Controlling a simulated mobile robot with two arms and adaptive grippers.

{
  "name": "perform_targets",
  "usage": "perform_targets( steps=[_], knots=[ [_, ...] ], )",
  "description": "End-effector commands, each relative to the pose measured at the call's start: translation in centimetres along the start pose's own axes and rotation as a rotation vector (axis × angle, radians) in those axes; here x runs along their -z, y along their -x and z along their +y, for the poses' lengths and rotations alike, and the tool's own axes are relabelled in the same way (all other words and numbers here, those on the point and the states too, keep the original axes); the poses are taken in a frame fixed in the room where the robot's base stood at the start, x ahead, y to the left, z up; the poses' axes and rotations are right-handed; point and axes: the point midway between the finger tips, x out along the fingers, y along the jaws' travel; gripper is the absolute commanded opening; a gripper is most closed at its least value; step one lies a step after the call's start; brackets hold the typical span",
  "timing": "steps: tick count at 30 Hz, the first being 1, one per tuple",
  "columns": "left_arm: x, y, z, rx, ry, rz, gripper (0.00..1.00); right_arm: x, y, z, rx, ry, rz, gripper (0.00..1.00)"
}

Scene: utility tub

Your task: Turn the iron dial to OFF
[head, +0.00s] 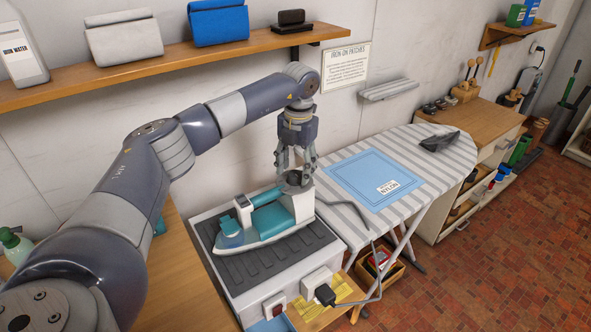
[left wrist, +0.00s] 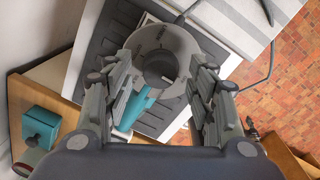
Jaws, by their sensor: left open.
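The teal and white iron (head: 262,217) lies on a dark ribbed rest at the right end of the counter. Its dark round dial (head: 295,178) sits at the iron's right end, under my left gripper (head: 295,170). In the left wrist view the dial (left wrist: 160,68) shows as a dark knob on a grey marked disc, between the fingers of my left gripper (left wrist: 168,95). The fingers are open on both sides of it, and I cannot tell whether they touch it. My right gripper is not in view.
A striped ironing board (head: 400,160) with a blue cloth (head: 365,178) stands to the right. The iron's cord runs beside it to a plug (head: 325,294). A wooden shelf (head: 150,70) with boxes is above. A red switch (head: 279,309) is at the front.

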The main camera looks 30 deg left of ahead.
Motion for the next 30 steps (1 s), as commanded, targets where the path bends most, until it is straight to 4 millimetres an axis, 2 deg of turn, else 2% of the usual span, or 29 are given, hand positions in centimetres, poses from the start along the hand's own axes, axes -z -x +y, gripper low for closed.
perform_targets(
  steps=[9, 15, 21, 30],
  knots=[
    [-0.1, 6.8, -0.1, 0.001, 0.0, -0.007, 0.52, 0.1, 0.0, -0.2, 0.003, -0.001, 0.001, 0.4],
    [-0.1, 9.9, -0.1, 0.002, 0.0, -0.005, 0.52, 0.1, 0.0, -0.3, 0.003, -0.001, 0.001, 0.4],
    [-0.1, 11.0, -0.1, 0.002, -0.001, -0.003, 0.52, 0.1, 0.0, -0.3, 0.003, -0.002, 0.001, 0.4],
    [-0.1, 11.0, -0.1, 0.001, 0.0, -0.003, 0.52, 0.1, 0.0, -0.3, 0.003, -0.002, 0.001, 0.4]
  ],
)
